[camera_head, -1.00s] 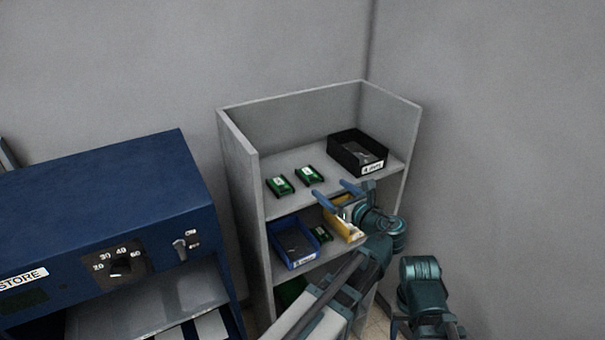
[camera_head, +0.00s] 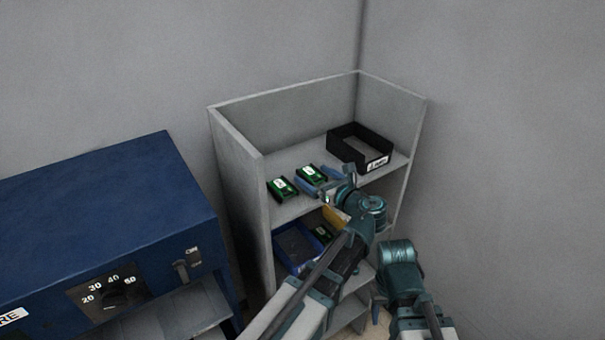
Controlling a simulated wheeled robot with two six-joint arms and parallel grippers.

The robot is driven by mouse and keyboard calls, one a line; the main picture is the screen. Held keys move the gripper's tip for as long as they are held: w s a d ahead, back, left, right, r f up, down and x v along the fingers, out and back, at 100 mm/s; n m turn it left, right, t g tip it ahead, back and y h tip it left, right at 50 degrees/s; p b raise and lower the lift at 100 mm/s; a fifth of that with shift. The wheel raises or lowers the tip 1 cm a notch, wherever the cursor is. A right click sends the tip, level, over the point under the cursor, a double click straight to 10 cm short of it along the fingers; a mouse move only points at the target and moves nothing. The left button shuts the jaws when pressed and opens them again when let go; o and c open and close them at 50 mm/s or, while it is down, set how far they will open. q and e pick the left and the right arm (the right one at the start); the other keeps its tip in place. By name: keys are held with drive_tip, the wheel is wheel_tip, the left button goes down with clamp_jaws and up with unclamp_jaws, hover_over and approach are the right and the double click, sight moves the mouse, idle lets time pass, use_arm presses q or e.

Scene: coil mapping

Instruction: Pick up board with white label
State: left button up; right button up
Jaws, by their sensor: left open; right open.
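Two green boards with white labels lie on the top shelf, the left board (camera_head: 282,187) and the right board (camera_head: 312,173). My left gripper (camera_head: 320,181) is open, with its blue fingers at the front of the right board, one on each side of it. Whether the fingers touch the board cannot be told. My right gripper (camera_head: 377,306) is low at the right, below the top shelf, mostly hidden by its own wrist. It is open and well away from both boards.
A black bin (camera_head: 357,157) with a white label stands right of the boards on the top shelf. Below are a blue bin (camera_head: 287,240), a yellow bin (camera_head: 333,217) and another green board (camera_head: 322,233). Shelf side walls (camera_head: 238,165) border the space. A blue machine (camera_head: 110,215) stands at the left.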

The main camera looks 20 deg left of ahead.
sight(317, 177)
use_arm(q)
drive_tip(key=shift+s+d+r, duration=0.15)
drive_tip(key=shift+s+d, duration=0.05)
drive_tip(key=shift+d, duration=0.2)
drive_tip(key=shift+c, duration=1.6)
drive_tip(key=shift+w+a, duration=0.1)
drive_tip(key=shift+a, duration=0.1)
drive_tip(key=c, duration=0.5)
drive_tip(key=shift+d, duration=0.1)
drive_tip(key=c, duration=0.5)
drive_tip(key=shift+c, duration=0.2)
use_arm(e)
drive_tip(key=shift+s+d, duration=0.15)
drive_tip(key=shift+d, duration=0.1)
drive_tip(key=shift+r, duration=0.1)
use_arm(q)
wheel_tip(317, 177, up, 10)
drive_tip(key=p, duration=1)
use_arm(e)
wheel_tip(317, 177, up, 10)
